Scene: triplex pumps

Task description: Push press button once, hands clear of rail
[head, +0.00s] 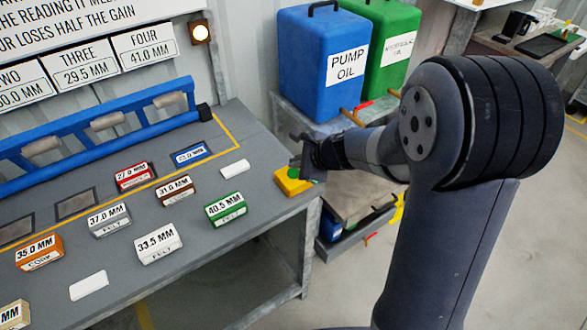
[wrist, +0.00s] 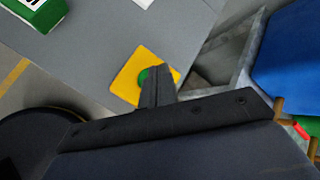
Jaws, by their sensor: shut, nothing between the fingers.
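The press button is a green button on a yellow box (head: 287,187) at the right front corner of the grey bench. In the wrist view the yellow box (wrist: 127,83) shows with part of the green button (wrist: 143,75) beside the fingertips. My gripper (head: 296,164) is shut and empty, its fingertips at the button, covering part of it. I cannot tell whether they touch it. The blue rail (head: 150,121) with pale rollers runs along the back of the bench, well left of my gripper and apart from it.
Several labelled blocks, such as a green one (head: 226,209) and a white one (head: 158,243), lie on the bench (head: 205,262). A lit lamp (head: 200,33) is on the wall. A blue pump oil container (head: 317,75) and a green container (head: 394,62) stand behind my arm.

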